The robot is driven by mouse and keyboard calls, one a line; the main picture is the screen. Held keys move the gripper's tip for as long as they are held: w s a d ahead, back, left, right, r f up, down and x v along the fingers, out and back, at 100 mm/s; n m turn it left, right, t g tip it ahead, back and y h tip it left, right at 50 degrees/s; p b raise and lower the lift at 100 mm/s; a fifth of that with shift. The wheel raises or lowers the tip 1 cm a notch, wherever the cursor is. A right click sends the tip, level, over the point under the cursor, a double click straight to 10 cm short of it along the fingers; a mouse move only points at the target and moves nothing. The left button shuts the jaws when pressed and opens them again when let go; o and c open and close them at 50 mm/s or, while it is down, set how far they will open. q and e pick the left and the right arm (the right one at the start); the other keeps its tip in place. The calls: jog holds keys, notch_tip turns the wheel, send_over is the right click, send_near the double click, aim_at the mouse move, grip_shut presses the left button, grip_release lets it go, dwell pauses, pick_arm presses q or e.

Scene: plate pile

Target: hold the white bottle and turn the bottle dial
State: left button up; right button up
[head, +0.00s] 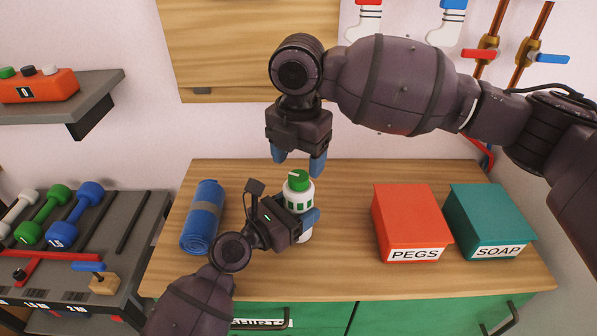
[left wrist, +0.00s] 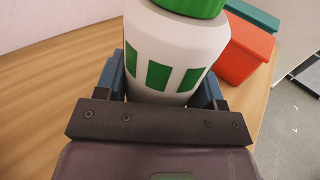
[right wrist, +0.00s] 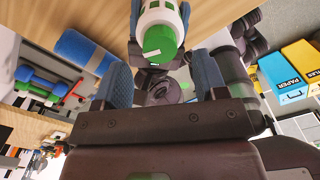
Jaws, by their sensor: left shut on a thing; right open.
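The white bottle (head: 305,236) stands upright on the wooden counter, with green patches around its side. Its green dial (head: 299,180) is on top and carries a white mark. My left gripper (head: 309,219) is shut on the bottle's body; in the left wrist view the bottle (left wrist: 172,50) sits between both blue fingers. My right gripper (head: 299,165) is open and empty, pointing down just above the dial. In the right wrist view the dial (right wrist: 160,41) lies ahead of the gap between the blue fingers, apart from them.
A rolled blue mat (head: 204,216) lies left of the bottle on the counter (head: 345,262). A red PEGS box (head: 408,216) and a teal SOAP box (head: 490,218) stand to the right. Dumbbells (head: 58,205) rest on a rack at the left. The counter between bottle and PEGS box is clear.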

aim_at(299, 175)
jog(key=shift+f, duration=1.9)
jog(key=c, duration=0.9)
jog(key=shift+c, duration=0.2)
